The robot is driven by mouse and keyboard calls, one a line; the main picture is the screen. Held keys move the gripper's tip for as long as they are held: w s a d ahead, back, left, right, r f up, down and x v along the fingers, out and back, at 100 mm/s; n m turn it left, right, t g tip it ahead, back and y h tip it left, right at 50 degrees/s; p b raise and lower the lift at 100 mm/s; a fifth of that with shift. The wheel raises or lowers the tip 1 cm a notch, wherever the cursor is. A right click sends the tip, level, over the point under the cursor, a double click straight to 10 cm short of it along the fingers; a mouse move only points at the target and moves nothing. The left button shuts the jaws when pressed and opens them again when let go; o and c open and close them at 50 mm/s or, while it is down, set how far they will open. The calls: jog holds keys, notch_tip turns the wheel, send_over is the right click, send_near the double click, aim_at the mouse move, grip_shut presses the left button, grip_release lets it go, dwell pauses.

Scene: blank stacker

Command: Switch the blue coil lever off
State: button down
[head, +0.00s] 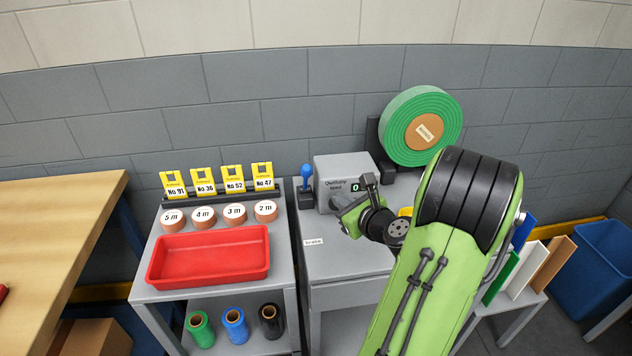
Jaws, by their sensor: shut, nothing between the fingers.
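The blue lever (306,172) stands upright on a small black base at the back left of the grey machine table, just left of the grey counter box (333,172). Its exact tilt is too small to tell. My gripper (369,182) is to the right of the lever, in front of the counter box's right part, apart from the lever. The gripper is shut and empty. My green arm hides part of the table's right side.
A large green coil (420,126) stands behind my arm. A red tray (208,258), several round length markers and yellow numbered cards (204,181) are on the left cart. A "brake" label (313,242) lies on the table's left edge. The table's front left is clear.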

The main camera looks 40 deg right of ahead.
send_near(310, 175)
notch_tip(310, 175, down, 4)
jog(key=w+d, duration=0.1)
jog(key=w, duration=0.2)
jog(key=w+r, duration=0.2)
jog(key=shift+w+d+b, duration=0.25)
jog(key=shift+b, duration=0.05)
jog(key=shift+r, duration=0.1)
